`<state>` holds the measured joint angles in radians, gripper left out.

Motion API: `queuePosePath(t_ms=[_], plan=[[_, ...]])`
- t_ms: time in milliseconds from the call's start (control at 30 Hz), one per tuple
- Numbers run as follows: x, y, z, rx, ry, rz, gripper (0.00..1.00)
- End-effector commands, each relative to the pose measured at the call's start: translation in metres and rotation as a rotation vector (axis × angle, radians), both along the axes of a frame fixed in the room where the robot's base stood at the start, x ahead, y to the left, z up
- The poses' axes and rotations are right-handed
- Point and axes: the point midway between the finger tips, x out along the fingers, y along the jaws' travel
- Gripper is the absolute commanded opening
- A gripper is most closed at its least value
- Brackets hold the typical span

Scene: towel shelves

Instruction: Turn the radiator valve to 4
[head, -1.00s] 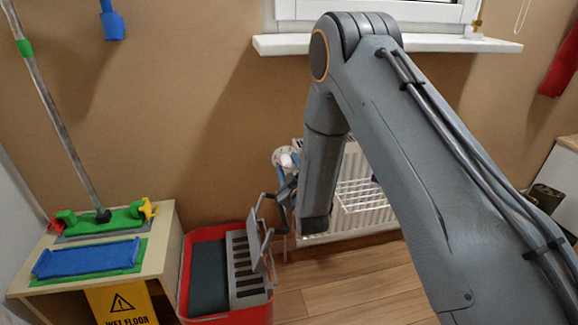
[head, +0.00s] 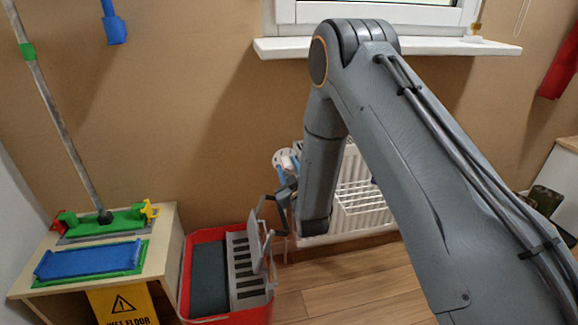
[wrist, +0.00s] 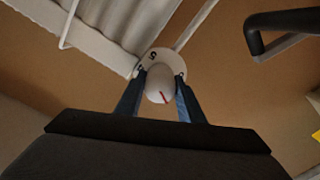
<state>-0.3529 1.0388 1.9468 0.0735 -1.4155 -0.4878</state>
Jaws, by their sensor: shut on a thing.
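The radiator valve has a white rounded knob (wrist: 159,80) with a short red mark on its face. Behind it is a pale round dial plate (wrist: 151,55) with a dark "5" near its top left; its other figures are hidden or too small to read. My gripper (wrist: 160,92) has one blue finger on each side of the knob and is shut on it. In the head view my gripper (head: 287,168) is at the dial plate (head: 279,157), left of the white radiator (head: 355,165). My arm hides part of the radiator.
A red bucket (head: 187,275) with a grey wringer (head: 246,262) stands below my gripper. A wooden stand (head: 166,240) with a mop is at left. The window sill (head: 275,46) is above. In the wrist view, a dark bar (wrist: 285,20) crosses the upper right.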

Motion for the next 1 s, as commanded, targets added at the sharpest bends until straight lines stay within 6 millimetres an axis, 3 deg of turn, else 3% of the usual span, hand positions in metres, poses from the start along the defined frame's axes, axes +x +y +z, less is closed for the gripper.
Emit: queuePosePath(t_ms=[1000], plan=[[-0.0006,-0.0001,0.001,0.923,0.266,0.0,0.12]])
